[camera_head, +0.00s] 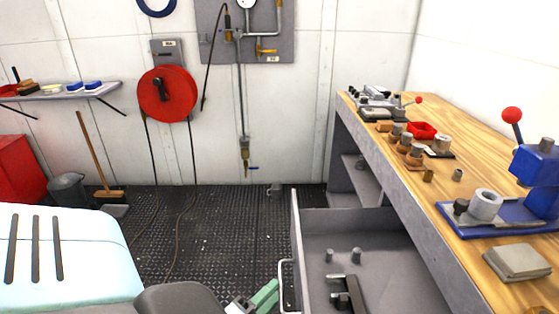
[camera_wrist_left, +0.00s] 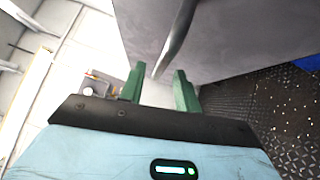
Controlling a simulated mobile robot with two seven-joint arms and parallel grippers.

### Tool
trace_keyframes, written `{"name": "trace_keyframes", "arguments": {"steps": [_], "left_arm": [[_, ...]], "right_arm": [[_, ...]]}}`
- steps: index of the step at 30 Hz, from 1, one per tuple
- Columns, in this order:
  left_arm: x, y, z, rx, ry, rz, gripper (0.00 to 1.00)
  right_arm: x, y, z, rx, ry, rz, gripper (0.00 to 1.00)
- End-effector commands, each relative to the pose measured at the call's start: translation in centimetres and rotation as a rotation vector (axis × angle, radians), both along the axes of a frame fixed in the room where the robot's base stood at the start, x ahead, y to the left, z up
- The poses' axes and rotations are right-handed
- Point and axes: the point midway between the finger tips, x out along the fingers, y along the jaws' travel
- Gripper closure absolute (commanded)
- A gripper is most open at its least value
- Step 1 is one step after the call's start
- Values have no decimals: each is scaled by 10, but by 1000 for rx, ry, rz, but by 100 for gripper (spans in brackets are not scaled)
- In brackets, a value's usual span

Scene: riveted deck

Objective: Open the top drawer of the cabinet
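The cabinet is a grey-sided workbench (camera_head: 352,118) with a wooden top at the right. Its top drawer (camera_head: 398,249) stands pulled well out, and I see into it. The drawer's pale bar handle (camera_head: 285,284) is on its left-hand face. My left gripper (camera_head: 266,297) has green fingers and is low beside the handle, partly cut off by the frame edge. In the left wrist view the fingers (camera_wrist_left: 158,88) are apart, and the handle (camera_wrist_left: 177,38) reaches down to the gap between them. I see no finger pressed on it. My right gripper is not in view.
The drawer holds two small pegs (camera_head: 343,255) and a dark metal tool (camera_head: 347,292). A blue press (camera_head: 530,190) and other tools stand on the worktop. The dark deck (camera_head: 235,225) left of the drawer is mostly clear. A broom (camera_head: 97,160) leans at the back left.

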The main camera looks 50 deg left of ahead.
Motion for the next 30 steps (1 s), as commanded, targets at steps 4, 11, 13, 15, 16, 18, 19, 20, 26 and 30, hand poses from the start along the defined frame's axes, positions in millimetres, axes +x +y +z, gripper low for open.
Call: {"name": "trace_keyframes", "arguments": {"steps": [4, 11, 13, 15, 16, 18, 19, 20, 26, 30], "left_arm": [[-24, -3, -4, 2, 2, -1, 68], [-41, -5, -6, 1, 0, 0, 68], [-43, -5, -5, 1, -1, 0, 68], [-43, -5, -5, 1, -1, 0, 68], [-43, -5, -5, 1, -1, 0, 68], [-43, -5, -5, 1, -1, 0, 68], [-43, -5, -5, 1, -1, 0, 68], [-43, -5, -5, 1, -1, 0, 68], [-43, -5, -5, 1, -1, 0, 68], [-43, -6, -6, 7, 5, -3, 68]], "right_arm": [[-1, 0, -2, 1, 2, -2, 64], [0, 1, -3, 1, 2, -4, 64], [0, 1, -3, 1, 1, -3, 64], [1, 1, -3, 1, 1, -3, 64], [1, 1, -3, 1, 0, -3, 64], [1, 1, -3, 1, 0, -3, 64], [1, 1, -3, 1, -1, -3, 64], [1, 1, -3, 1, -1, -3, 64], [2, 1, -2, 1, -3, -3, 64], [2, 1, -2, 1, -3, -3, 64]]}}
